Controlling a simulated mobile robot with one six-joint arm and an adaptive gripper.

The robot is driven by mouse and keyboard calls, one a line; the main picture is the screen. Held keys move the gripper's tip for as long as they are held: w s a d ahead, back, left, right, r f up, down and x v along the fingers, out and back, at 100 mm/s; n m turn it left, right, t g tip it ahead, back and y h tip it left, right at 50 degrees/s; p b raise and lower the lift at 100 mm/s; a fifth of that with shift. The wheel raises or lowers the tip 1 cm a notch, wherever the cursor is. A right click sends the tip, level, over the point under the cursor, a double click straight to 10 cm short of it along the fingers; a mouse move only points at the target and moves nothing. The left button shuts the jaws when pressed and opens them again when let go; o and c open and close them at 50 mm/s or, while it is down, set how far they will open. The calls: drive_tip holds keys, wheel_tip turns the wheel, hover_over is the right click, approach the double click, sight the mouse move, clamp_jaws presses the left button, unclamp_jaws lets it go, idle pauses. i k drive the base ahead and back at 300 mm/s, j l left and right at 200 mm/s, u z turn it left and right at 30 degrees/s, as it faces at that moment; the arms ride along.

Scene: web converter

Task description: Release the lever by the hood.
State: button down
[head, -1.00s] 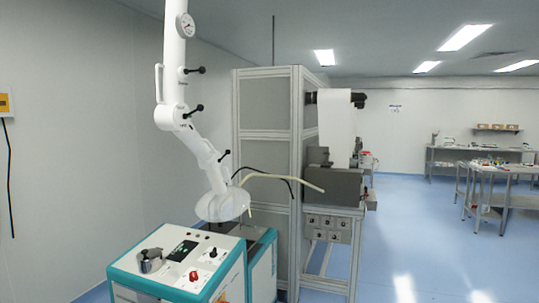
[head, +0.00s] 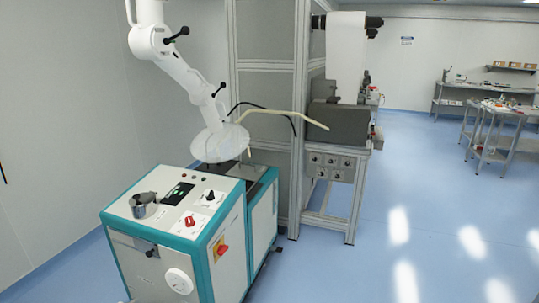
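A white jointed extraction arm (head: 185,72) hangs down at the left of the head view. Its clear round hood (head: 220,143) is at the lower end, above the back of a teal and white machine (head: 175,205). A black lever (head: 219,89) sticks out from the arm's lower joint, just above the hood. A second black lever (head: 178,34) is on the joint higher up. My gripper is not in view, and nothing is seen touching either lever.
A grey framed cabinet (head: 264,100) and a converter unit with a white web (head: 345,60) stand right of the hood. A cream hose (head: 285,114) and a black one run near the hood. The blue floor (head: 430,210) is clear at front right.

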sight(223, 85)
drive_tip(key=i+z, duration=0.25)
drive_tip(key=i, duration=0.75)
drive_tip(key=i+j+z, duration=0.25)
drive_tip(key=i, duration=0.7)
drive_tip(key=i+j+u, duration=0.1)
drive_tip(key=i+u, duration=0.25)
drive_tip(key=i+l+u, duration=0.1)
drive_tip(key=i+u, duration=0.3)
drive_tip(key=i, duration=0.2)
drive_tip(key=i+l+u, duration=0.2)
drive_tip(key=i+u, duration=0.15)
drive_tip(key=i+l+u, duration=0.35)
drive_tip(key=i, duration=0.2)
drive_tip(key=i+u, duration=0.4)
